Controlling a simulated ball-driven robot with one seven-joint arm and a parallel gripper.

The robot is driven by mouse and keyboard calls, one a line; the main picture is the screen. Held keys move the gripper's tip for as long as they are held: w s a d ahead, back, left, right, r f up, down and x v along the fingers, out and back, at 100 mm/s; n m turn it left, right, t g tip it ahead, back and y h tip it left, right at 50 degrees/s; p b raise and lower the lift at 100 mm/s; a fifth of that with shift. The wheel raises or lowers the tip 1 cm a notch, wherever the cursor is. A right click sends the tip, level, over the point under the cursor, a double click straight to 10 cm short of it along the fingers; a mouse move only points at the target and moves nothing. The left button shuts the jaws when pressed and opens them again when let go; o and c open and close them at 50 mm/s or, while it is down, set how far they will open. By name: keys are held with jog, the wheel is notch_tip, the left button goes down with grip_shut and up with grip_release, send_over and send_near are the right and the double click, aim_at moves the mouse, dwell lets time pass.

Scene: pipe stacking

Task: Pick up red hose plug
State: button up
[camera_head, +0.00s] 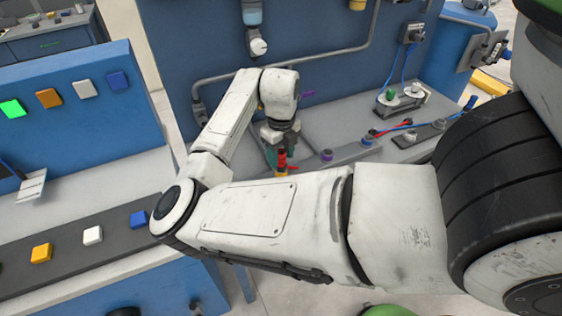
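My gripper (281,158) is at the end of my white arm, low over the grey bench near the blue back panel. Small red, green and yellow parts show around its fingertips. I cannot tell whether the red part (282,161) is a plug, or whether the fingers are closed on it. A red hose (393,128) lies on the bench to the right, apart from my gripper, beside a blue hose. Its plug ends are too small to make out clearly. My forearm hides part of the bench's front.
A purple-topped fitting (326,155) stands on the bench right of my gripper. Further right are a dark plate with a green knob (391,95) and hanging blue cables (394,66). A left console carries coloured blocks (93,235). A grey pipe (330,64) crosses the back panel.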

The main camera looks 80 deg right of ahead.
grip_shut()
jog(key=shift+r, duration=0.2)
dwell(0.5)
jog(key=shift+r, duration=0.25)
notch_tip(320, 180, up, 2)
jog(key=shift+r+b, duration=0.1)
jog(key=shift+b, duration=0.4)
jog(key=s+d+r, duration=0.2)
jog(key=s+r, duration=0.3)
jog(key=s, duration=0.1)
jog(key=s+d+r+b, duration=0.1)
jog(key=s+d+r, duration=0.2)
jog(key=s+r, duration=0.2)
jog(key=shift+s+d, duration=0.35)
jog(key=shift+s, duration=0.6)
jog(key=shift+r, duration=0.1)
